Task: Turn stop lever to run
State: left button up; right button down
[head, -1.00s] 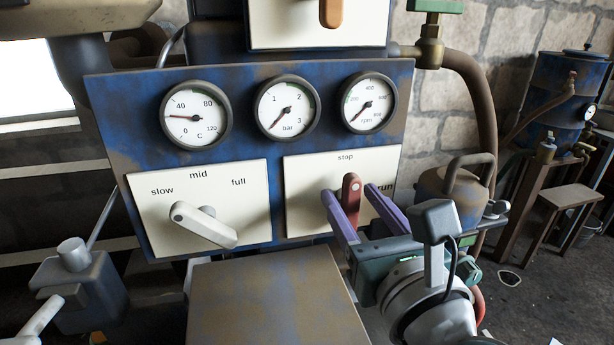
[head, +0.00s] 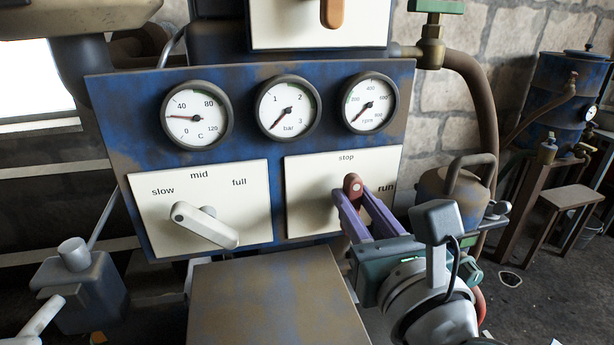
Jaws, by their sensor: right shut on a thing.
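The red stop lever (head: 353,184) sits on the white stop/run plate (head: 305,190) at the panel's lower right. Its visible top end is under the word "stop"; "run" is printed to its right. My right gripper (head: 357,196) has its two purple fingers closed around the lever, one on each side. The fingers hide most of the lever below its top. My left gripper is not in view.
The blue panel (head: 130,110) carries three gauges and a slow/mid/full plate with a pale lever (head: 204,225) to the left. A brown-blue box top (head: 275,300) stands in front. A canister with a handle (head: 450,190) is right of the panel.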

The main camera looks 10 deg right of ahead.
jog(key=shift+f+m, duration=0.1)
jog(key=shift+m, duration=0.2)
jog(key=m+b, duration=0.2)
jog(key=shift+d+m, duration=0.15)
jog(key=shift+m, duration=0.25)
jog(key=shift+d+f+m+b, duration=0.2)
jog(key=shift+m+b, duration=0.75)
jog(key=shift+m, duration=1.45)
jog(key=shift+d+f+m+b, duration=0.15)
jog(key=shift+m+b, duration=0.85)
jog(key=shift+m, duration=1.4)
jog(key=shift+d+f+m+b, duration=0.15)
jog(key=shift+m+b, duration=0.8)
jog(key=shift+m, duration=1.45)
jog(key=c, duration=0.7)
grip_release()
